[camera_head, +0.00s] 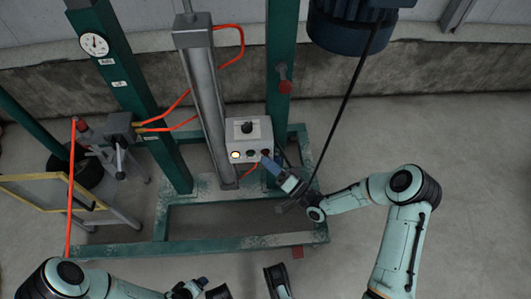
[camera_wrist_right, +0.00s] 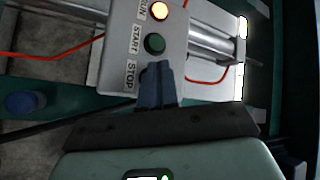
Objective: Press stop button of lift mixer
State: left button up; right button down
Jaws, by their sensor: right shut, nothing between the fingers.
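The lift mixer's grey control box (camera_head: 249,140) is mounted on the machine frame, with a black knob (camera_head: 247,127) on its upper face. In the right wrist view, its lit RUN lamp (camera_wrist_right: 159,10), green START button (camera_wrist_right: 154,43) and STOP label (camera_wrist_right: 131,75) show in a row. My right gripper (camera_head: 267,161) is shut and empty, its tips at the STOP end of the box. The fingers (camera_wrist_right: 156,72) cover the stop button's place, so I cannot tell whether they touch it. My left gripper (camera_head: 192,289) is low at the bottom edge, its jaws unclear.
The green steel frame (camera_head: 240,242) and its metal column (camera_head: 207,105) stand around the box. Orange hoses (camera_head: 178,103) run left of the column. Floor at right is clear.

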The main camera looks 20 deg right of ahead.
jog(key=shift+w+d, duration=0.1)
jog(key=shift+w, duration=0.3)
jog(key=shift+s, duration=0.1)
dwell(0.5)
jog(key=shift+s+a, duration=0.2)
jog(key=shift+s, duration=0.55)
jog(key=s+p, duration=0.1)
jog(key=s, duration=0.1)
jog(key=s+a+p, duration=0.1)
jog(key=s, duration=0.1)
jog(key=shift+s+a, duration=0.2)
jog(key=shift+s, duration=0.2)
dwell(0.5)
